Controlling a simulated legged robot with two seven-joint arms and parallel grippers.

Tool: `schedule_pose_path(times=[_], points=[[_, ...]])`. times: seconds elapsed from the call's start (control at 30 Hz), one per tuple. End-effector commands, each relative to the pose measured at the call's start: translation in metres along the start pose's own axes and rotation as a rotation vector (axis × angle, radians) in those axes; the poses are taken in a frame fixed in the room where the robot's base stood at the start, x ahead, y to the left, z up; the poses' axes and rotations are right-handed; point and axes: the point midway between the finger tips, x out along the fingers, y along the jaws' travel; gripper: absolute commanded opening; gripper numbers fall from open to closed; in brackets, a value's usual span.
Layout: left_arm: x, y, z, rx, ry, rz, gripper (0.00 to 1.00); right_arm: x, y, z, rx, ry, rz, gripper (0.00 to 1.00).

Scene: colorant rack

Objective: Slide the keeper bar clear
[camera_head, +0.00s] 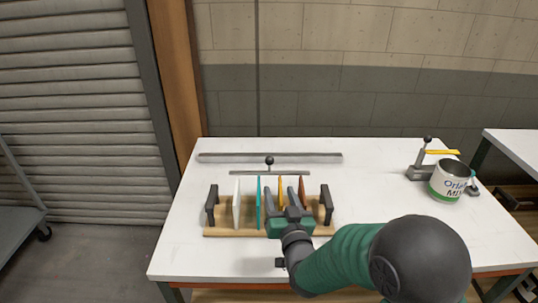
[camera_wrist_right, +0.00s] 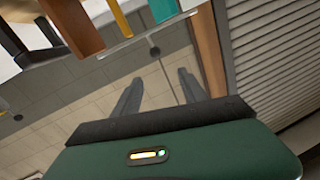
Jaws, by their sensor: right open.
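The keeper bar (camera_head: 245,173) is a thin grey bar with a black ball knob (camera_head: 269,160) standing up near its middle. It runs along the far side of the rack (camera_head: 215,231), behind the upright panels. In the right wrist view the knob (camera_wrist_right: 153,47) and bar (camera_wrist_right: 125,43) show near the top, beyond my fingertips. My right gripper (camera_head: 289,194) is open and empty, over the rack in the head view, with its fingers pointing away toward the bar. Its fingers also show in the wrist view (camera_wrist_right: 160,78), apart from the knob. My left gripper is not in view.
A long grey rail (camera_head: 220,155) lies behind. A labelled can (camera_head: 447,185) and a lever fixture (camera_head: 420,171) stand right. The table's left is clear.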

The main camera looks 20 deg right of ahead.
Motion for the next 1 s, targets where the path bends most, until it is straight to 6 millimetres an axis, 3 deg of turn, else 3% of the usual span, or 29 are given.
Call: schedule_pose_path(times=[0.03, 0.27, 0.73, 1.0], points=[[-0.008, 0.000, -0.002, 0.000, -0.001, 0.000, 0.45, 0.003, 0.002, -0.001, 0.007, -0.003, -0.001, 0.50], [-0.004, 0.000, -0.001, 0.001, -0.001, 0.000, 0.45, 0.032, 0.006, 0.005, 0.014, 0.000, -0.003, 0.50], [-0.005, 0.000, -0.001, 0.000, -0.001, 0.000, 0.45, 0.148, 0.002, 0.005, 0.010, -0.001, -0.003, 0.50], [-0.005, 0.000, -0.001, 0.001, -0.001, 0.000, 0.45, 0.171, 0.002, 0.004, 0.010, -0.001, -0.003, 0.50]])
